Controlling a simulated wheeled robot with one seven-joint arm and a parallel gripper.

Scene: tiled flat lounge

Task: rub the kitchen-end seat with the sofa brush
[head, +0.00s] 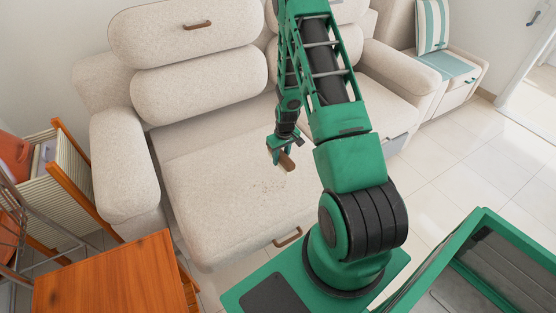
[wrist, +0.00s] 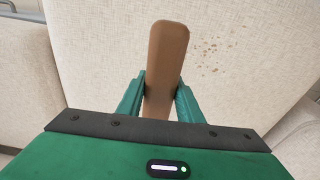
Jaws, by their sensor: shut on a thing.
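My gripper (head: 280,149) is shut on the brown sofa brush (head: 287,162), over the left seat (head: 205,190) of the beige sofa. In the wrist view, the brush (wrist: 167,55) stands out between the two green fingers of my gripper (wrist: 161,95). I cannot tell whether its underside touches the fabric. A patch of brown crumbs (head: 266,187) lies on this seat, in front of the brush. The crumbs (wrist: 208,52) also show right of the brush in the wrist view. The right seat (head: 385,98) is partly hidden behind my arm. Which seat is nearer the kitchen is unclear.
The sofa's left armrest (head: 122,165) bounds the seat. A striped cushion (head: 432,27) sits at the far right. Tiled floor (head: 455,150) is open on the right.

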